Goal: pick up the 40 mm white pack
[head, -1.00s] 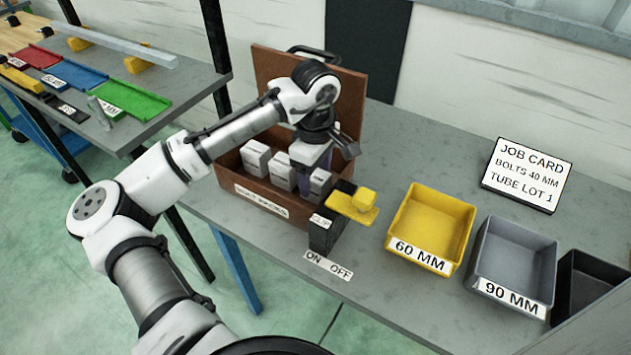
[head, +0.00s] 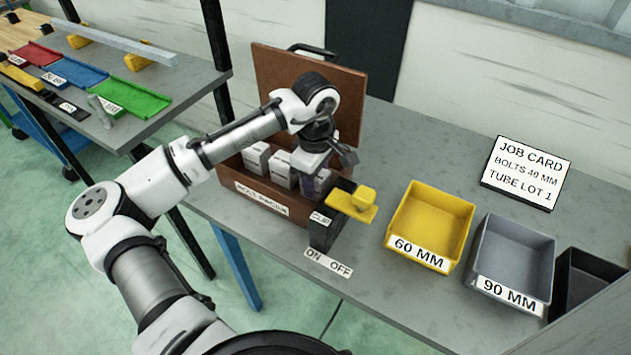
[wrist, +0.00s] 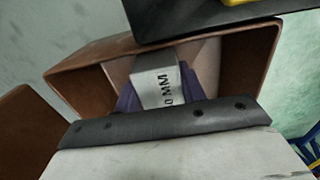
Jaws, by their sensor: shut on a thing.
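The brown wooden box (head: 225,183) stands open on the bench, its lid raised at the back. White packs sit in it: a left one (head: 257,158), a middle one (head: 280,168) and a right one (head: 321,180). My gripper (head: 314,182) is down in the box's right end, shut on the right pack. In the wrist view, this white pack (wrist: 158,88) is between the purple fingers, and its label reads "0 MM"; the first digit is hidden. I cannot tell whether it touches the box floor.
A black holder (head: 325,230) with a yellow lever (head: 352,208) stands close at the box's right front, beside an ON OFF label (head: 328,263). Further right are a yellow 60 MM bin (head: 422,258), a grey 90 MM bin (head: 510,293) and a job card (head: 525,172).

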